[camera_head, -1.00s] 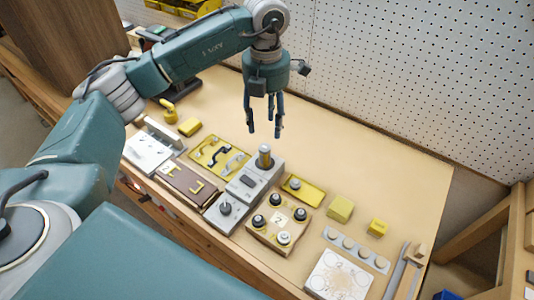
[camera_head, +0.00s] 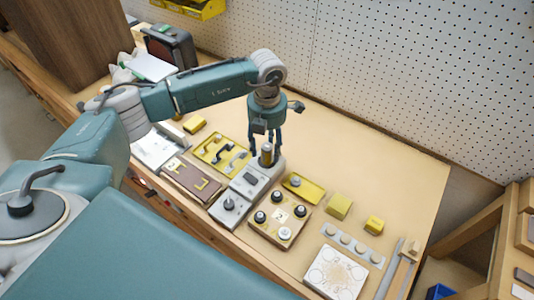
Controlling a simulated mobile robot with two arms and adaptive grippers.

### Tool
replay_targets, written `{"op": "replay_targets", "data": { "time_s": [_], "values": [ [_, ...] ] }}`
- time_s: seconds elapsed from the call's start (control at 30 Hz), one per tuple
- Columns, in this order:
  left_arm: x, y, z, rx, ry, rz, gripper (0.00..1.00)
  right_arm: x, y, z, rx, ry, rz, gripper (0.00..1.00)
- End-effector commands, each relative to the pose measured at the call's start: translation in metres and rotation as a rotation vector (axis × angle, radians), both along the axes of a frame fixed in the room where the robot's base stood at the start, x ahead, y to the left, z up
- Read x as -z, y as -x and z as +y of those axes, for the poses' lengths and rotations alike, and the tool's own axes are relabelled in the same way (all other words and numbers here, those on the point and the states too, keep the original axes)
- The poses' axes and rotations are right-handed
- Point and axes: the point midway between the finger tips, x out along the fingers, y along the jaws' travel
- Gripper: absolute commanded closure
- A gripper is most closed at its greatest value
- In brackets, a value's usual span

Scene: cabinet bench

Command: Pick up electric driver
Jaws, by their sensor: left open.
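My left gripper (camera_head: 264,138) points down with its fingers apart, low over the bench. An upright cylinder (camera_head: 267,155) with a brown and grey body stands at the back end of a grey base block (camera_head: 250,181). It may be the electric driver, but I cannot tell for sure. The open fingers are right at the cylinder's upper end, and the cylinder partly covers them. I cannot tell whether they touch it. My right gripper is not in view.
A yellow tray with handles (camera_head: 221,152) and a brown panel (camera_head: 190,181) lie left of the block. A knob board (camera_head: 279,219) and a yellow tray (camera_head: 303,188) are on its right. A pegboard (camera_head: 400,70) rises behind; the bench's back right is clear.

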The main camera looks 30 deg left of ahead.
Motion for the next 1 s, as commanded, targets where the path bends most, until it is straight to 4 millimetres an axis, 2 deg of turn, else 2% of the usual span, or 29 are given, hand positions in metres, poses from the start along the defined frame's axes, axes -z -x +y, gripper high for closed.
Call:
{"op": "replay_targets", "data": {
  "time_s": [0.1,0.33,0.77,0.87,1.0],
  "values": [
    [0.0,0.0,0.0,0.0,0.0,0.0,0.54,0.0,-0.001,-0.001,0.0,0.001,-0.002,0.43],
    [0.0,0.0,0.0,0.0,0.0,-0.001,1.0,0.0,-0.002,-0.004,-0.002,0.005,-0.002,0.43],
    [-0.007,-0.002,-0.001,0.0,0.002,-0.005,1.0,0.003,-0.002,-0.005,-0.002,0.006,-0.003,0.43],
    [-0.016,-0.002,-0.001,0.0,0.002,-0.005,1.0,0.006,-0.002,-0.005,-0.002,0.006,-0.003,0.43],
    [-0.039,-0.002,-0.001,0.002,0.002,-0.008,1.0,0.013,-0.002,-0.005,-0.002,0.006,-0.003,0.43]
  ]
}}
